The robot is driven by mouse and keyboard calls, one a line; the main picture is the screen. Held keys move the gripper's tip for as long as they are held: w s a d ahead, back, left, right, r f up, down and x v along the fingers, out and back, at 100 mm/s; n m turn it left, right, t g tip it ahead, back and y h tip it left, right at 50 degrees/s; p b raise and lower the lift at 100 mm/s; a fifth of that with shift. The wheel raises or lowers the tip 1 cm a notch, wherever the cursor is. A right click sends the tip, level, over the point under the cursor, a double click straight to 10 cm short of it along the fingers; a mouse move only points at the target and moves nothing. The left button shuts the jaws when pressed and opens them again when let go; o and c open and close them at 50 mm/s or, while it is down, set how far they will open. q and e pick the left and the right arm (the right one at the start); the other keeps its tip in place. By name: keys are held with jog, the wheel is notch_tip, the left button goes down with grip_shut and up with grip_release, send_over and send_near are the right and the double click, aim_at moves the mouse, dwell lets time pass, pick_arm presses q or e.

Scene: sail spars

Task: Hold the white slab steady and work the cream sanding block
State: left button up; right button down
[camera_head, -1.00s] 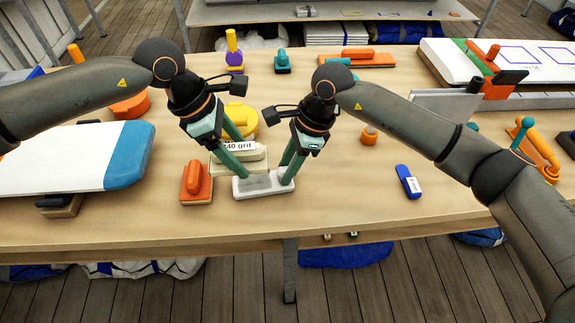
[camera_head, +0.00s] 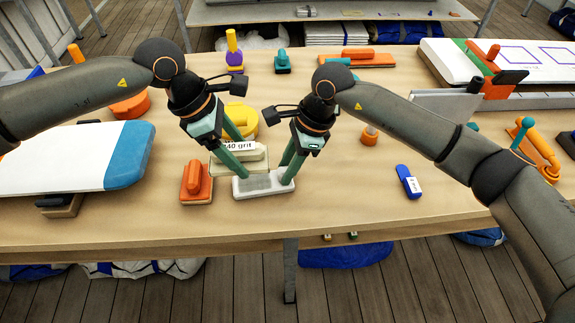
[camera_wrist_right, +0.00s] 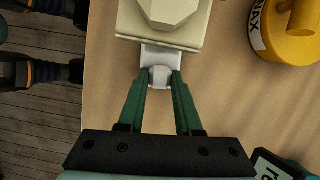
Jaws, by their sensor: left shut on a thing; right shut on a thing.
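The small white slab (camera_head: 262,188) with a greyish top lies on the workbench at the front middle. My right gripper (camera_head: 284,182) is shut on its right end; the right wrist view also shows the slab (camera_wrist_right: 161,58) between the green fingertips (camera_wrist_right: 160,78). The cream sanding block (camera_head: 258,165), with a "240 grit" label, is over the slab's left and far part. It also shows in the right wrist view (camera_wrist_right: 160,30), covering part of the slab. My left gripper (camera_head: 244,172) is shut on the block. Whether the block touches the slab is hidden.
An orange-handled block (camera_head: 196,183) stands close to the left. A yellow round thing (camera_head: 243,119) is just behind. A white and blue board (camera_head: 70,160) is at left. The front right bench is clear.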

aim_at(243, 185)
pick_arm(q)
jog(key=shift+f, duration=0.1)
jog(key=shift+a+f, duration=0.25)
jog(key=shift+f, duration=0.6)
jog(key=shift+a+f, duration=0.2)
jog(key=shift+f, duration=0.7)
jog(key=shift+a+f, duration=0.25)
jog(key=shift+f, duration=0.6)
jog(key=shift+f, duration=0.65)
jog(key=shift+d+f, duration=0.15)
jog(key=shift+d, duration=0.85)
jog(key=shift+a, duration=0.1)
jog(key=shift+s+a+f, duration=0.1)
jog(key=shift+a, duration=0.9)
